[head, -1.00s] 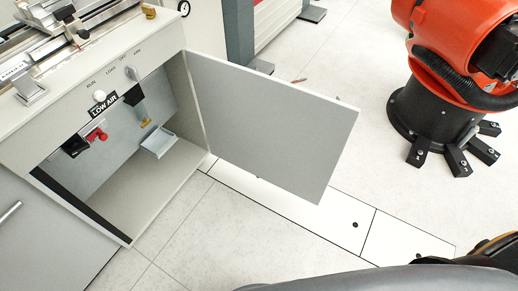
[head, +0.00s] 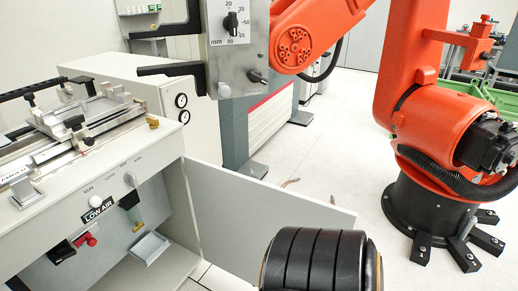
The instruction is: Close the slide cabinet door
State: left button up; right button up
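The slide cabinet door (head: 260,215) is a flat light-grey panel. It stands wide open, swung out to the right from the right edge of the cabinet front. The lower part of the door is hidden by a black ribbed cylinder (head: 318,258), likely part of my arm, in front of it at the bottom. The cabinet (head: 62,215) is pale grey, with an open compartment showing a red knob (head: 88,240) and a small grey tray (head: 150,247). Neither of my grippers can be made out. Small reddish-brown bits (head: 290,182) show just beyond the door's top edge; I cannot tell what they are.
An orange robot arm (head: 425,90) on a black footed base (head: 435,225) stands at the right. A grey unit with black jaws (head: 235,50) hangs at the top. Pale floor (head: 345,165) is clear between door and base.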

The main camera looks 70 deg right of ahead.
aim_at(237, 216)
jog(key=k+l, duration=0.2)
jog(key=l, duration=0.35)
jog(key=k+l, duration=0.2)
jog(key=l, duration=0.3)
jog(key=k+l+u, duration=0.1)
jog(key=l, duration=0.45)
jog(key=k+l, duration=0.3)
jog(key=l, duration=0.2)
jog(key=k+l, duration=0.2)
jog(key=l, duration=0.3)
jog(key=k+l, duration=0.25)
jog(key=l, duration=0.3)
jog(key=k+l+u, duration=0.1)
jog(key=l, duration=0.4)
jog(key=k+l, duration=0.3)
jog(key=l, duration=0.2)
